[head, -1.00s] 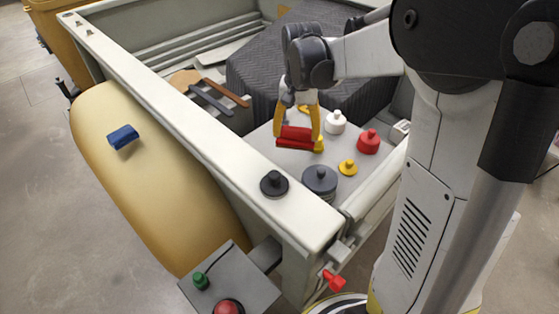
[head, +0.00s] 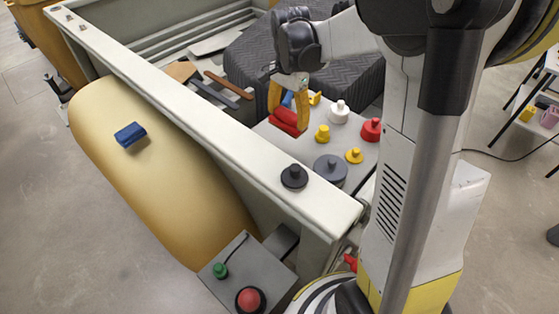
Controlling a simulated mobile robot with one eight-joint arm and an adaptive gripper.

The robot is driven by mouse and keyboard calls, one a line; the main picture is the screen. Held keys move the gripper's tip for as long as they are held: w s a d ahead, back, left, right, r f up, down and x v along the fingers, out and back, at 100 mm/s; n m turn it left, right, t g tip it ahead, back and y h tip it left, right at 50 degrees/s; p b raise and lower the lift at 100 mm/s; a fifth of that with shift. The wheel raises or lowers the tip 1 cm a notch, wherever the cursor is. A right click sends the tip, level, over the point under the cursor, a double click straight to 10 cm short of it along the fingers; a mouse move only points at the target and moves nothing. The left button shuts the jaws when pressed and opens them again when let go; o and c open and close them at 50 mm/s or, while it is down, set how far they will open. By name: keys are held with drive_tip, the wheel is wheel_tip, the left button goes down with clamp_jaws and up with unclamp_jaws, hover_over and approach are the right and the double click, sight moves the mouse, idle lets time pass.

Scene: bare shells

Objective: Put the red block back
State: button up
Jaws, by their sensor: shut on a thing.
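My gripper (head: 289,104) has two yellow fingers, and they are shut on the red block (head: 287,120). The block sits low between the fingers, above or near the far left part of the grey panel (head: 272,133); I cannot tell whether it touches the panel. Its red shape shows as two bands, and the fingers hide its ends. A small blue thing (head: 288,98) shows between the fingers above the block. A blue block (head: 130,134) lies apart on the rounded tan surface (head: 150,180) at left.
Yellow knobs (head: 322,133), a white knob (head: 339,111), a red knob (head: 371,130) and a grey knob (head: 330,166) stand right of my gripper. A black knob (head: 294,176) sits on the pale rim (head: 200,108). A grey box (head: 247,272) with green and red buttons is in front.

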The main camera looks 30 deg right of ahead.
drive_tip(key=f+b, duration=0.1)
drive_tip(key=f, duration=0.2)
drive_tip(key=f+b, duration=0.1)
drive_tip(key=f, duration=0.2)
drive_tip(key=f+b, duration=0.1)
drive_tip(key=f, duration=0.3)
drive_tip(key=shift+s+d, duration=0.1)
drive_tip(key=shift+d, duration=0.25)
drive_tip(key=shift+f+b, duration=0.75)
drive_tip(key=shift+f, duration=1.25)
drive_tip(key=shift+f, duration=0.1)
drive_tip(key=o, duration=1.3)
